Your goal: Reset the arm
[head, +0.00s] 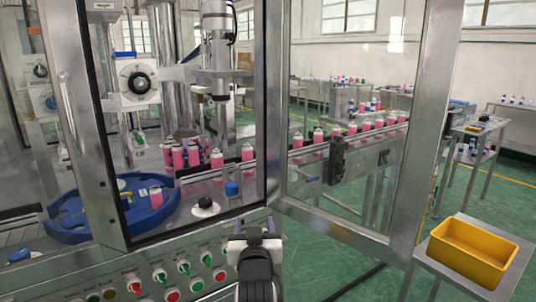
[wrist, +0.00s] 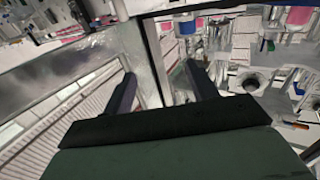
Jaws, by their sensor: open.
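My gripper (head: 254,228) is at the bottom middle of the head view, in front of the machine's control panel. In the wrist view, its two dark fingers (wrist: 158,82) stand apart with nothing between them. The wrist view looks past the fingers at a metal frame post and blurred machine parts. My arm rises from the bottom edge of the head view, and the gripper is outside the machine's opening.
The machine's glass door (head: 345,130) stands open at the right. Pink cans (head: 320,143) line the conveyor. A blue rotary guide (head: 110,208) is at the left. Buttons and knobs (head: 184,267) cover the front panel. A yellow bin (head: 470,250) sits on a side table.

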